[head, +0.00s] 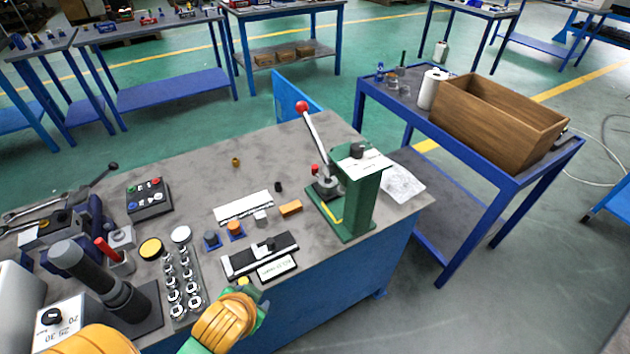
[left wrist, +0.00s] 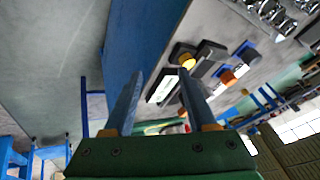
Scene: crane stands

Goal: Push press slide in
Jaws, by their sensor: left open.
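The press slide (head: 240,263) is a low black and silver rail unit with a black knob on top and a white label plate (head: 277,267). It lies near the front edge of the workbench, and a yellow knob (head: 243,281) shows at its near end. My left gripper (head: 258,305) is just in front of the unit, mostly hidden by my wrist. The yellow knob (left wrist: 187,61) appears close to one fingertip; contact cannot be told. My right gripper is not in view.
A green lever press (head: 362,200) with red-tipped handle stands right of the slide. An orange block (head: 290,208), a silver bar (head: 243,206) and small blue-based parts lie behind it. Chrome fittings (head: 180,280) stand left. A wooden crate (head: 480,125) sits on a side table.

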